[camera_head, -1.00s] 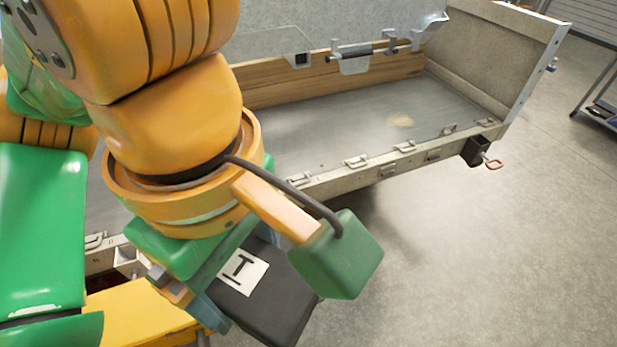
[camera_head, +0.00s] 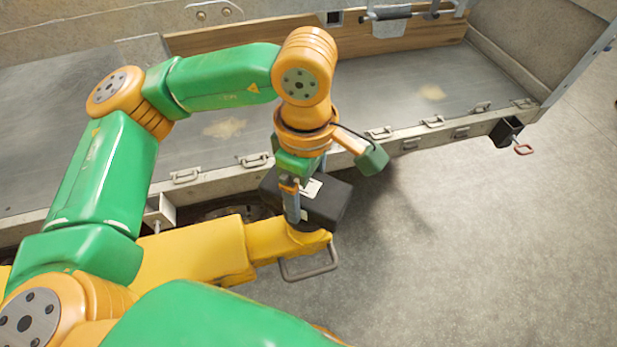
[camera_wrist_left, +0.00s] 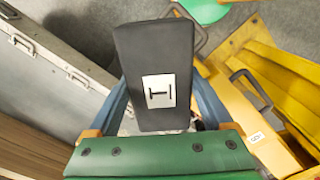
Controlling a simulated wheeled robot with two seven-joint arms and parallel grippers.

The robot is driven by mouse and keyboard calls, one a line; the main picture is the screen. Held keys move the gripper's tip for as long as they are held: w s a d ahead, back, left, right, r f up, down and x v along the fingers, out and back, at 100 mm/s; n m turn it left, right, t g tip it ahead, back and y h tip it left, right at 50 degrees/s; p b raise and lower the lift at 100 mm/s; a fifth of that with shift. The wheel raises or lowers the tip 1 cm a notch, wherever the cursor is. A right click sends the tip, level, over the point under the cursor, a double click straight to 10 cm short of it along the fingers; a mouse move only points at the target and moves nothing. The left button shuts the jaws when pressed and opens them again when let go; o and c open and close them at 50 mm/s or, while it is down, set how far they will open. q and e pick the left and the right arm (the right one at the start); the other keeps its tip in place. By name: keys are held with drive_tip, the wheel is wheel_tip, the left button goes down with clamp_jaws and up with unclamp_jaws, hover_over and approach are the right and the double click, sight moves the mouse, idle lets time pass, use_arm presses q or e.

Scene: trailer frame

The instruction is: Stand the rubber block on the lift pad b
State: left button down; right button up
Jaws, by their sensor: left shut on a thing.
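The rubber block (camera_head: 327,205) is black with a white label bearing a black mark. My left gripper (camera_head: 298,212) is shut on it, one blue-grey finger showing on its near side. In the left wrist view the block (camera_wrist_left: 160,50) sits between both fingers, label toward the camera. In the head view it hangs over the end of a yellow lift arm (camera_head: 200,250). A dark round pad (camera_head: 308,234) shows partly under the block; I cannot tell whether they touch or whether this is pad b. My right gripper is not in view.
The trailer frame (camera_head: 400,145) with metal latches runs behind the block. A grey loop handle (camera_head: 312,270) sticks out from the yellow arm's front. The wrist view shows yellow beams, a black handle (camera_wrist_left: 250,90) and a small label (camera_wrist_left: 256,138). The floor on the right is clear.

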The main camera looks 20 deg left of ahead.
use_arm(q)
drive_tip(key=shift+w+f, duration=0.1)
drive_tip(key=shift+f, duration=0.05)
drive_tip(key=shift+f, duration=0.15)
unclamp_jaws()
drive_tip(key=shift+r, duration=0.75)
wheel_tip(320, 180, up, 11)
drive_tip(key=p, duration=0.1)
drive_tip(key=shift+f, duration=0.1)
